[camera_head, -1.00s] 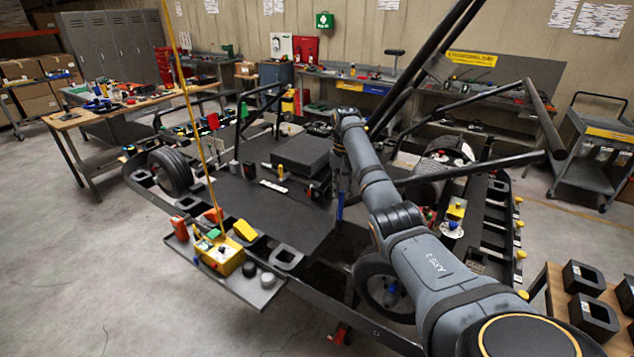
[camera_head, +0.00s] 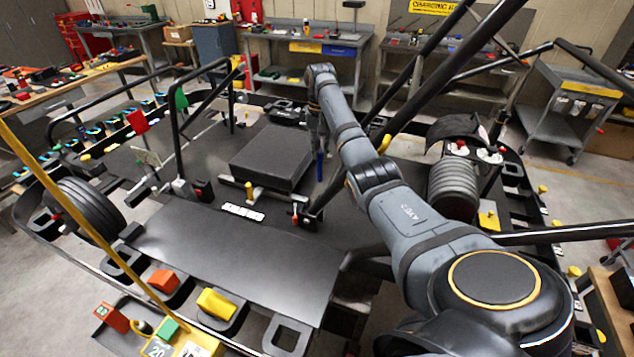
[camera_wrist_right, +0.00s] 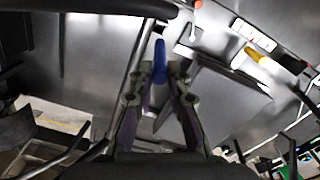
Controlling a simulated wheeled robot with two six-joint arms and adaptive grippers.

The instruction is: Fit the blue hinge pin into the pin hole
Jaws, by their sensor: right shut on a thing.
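The blue hinge pin (camera_head: 319,166) points down from my right gripper (camera_head: 318,140) in the head view, above the dark kart deck and just right of a black box. In the right wrist view the blue pin (camera_wrist_right: 160,62) sits between the fingertips of my right gripper (camera_wrist_right: 160,76), which is shut on it. The pin's lower end appears clear of the deck, but the exact gap cannot be told. I cannot make out the pin hole with certainty in either view. My left gripper is not in view.
A black box (camera_head: 271,157) lies on the kart deck (camera_head: 235,258). A small bracket with a yellow knob (camera_head: 248,190) stands before it, near a white label strip (camera_head: 243,211). A black slanted tube (camera_head: 350,158) runs close to my right arm. The front deck is bare.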

